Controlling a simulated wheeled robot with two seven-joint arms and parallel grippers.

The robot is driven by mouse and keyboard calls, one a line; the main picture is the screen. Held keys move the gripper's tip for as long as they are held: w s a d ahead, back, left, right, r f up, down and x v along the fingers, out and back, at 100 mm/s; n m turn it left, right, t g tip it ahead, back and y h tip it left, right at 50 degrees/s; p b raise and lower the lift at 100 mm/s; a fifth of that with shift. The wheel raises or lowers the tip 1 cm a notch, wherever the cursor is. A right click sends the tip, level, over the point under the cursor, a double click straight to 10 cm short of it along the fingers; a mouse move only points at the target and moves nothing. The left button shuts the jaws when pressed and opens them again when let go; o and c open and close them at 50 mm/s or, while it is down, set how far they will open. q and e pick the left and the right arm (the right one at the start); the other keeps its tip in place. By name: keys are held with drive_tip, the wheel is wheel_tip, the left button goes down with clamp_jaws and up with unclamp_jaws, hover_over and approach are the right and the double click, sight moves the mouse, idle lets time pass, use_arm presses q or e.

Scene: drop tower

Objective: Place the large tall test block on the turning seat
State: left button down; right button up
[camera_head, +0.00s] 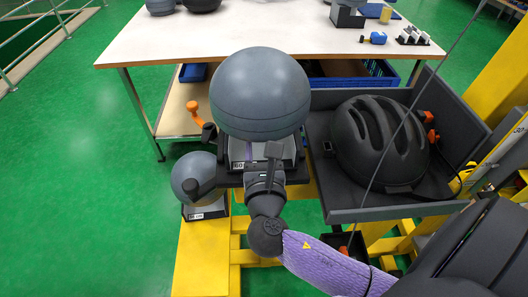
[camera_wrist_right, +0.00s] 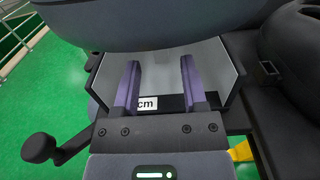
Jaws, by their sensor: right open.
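The large test block is a big grey ball (camera_head: 260,92) on a silver tapered base with a white label (camera_head: 239,166). It stands upright on the dark turning seat (camera_head: 229,180), in the middle of the head view. My right gripper (camera_head: 270,160) is at the front of its base. In the right wrist view, the gripper's two purple fingers (camera_wrist_right: 160,75) are apart, in front of the silver base (camera_wrist_right: 215,75), with the ball's dark underside (camera_wrist_right: 160,25) above. I cannot tell whether either finger touches the base. My left gripper is not in view.
A smaller grey ball block (camera_head: 193,176) stands on the yellow frame at left. A black helmet (camera_head: 380,145) lies in a grey tray (camera_head: 400,211) close on the right. An orange-knobbed lever (camera_head: 192,106) is left of the large ball. A white-topped table (camera_head: 150,45) stands behind.

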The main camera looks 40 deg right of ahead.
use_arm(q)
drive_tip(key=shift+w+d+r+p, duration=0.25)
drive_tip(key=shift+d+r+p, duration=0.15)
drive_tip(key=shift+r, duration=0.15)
use_arm(e)
drive_tip(key=v, duration=0.8)
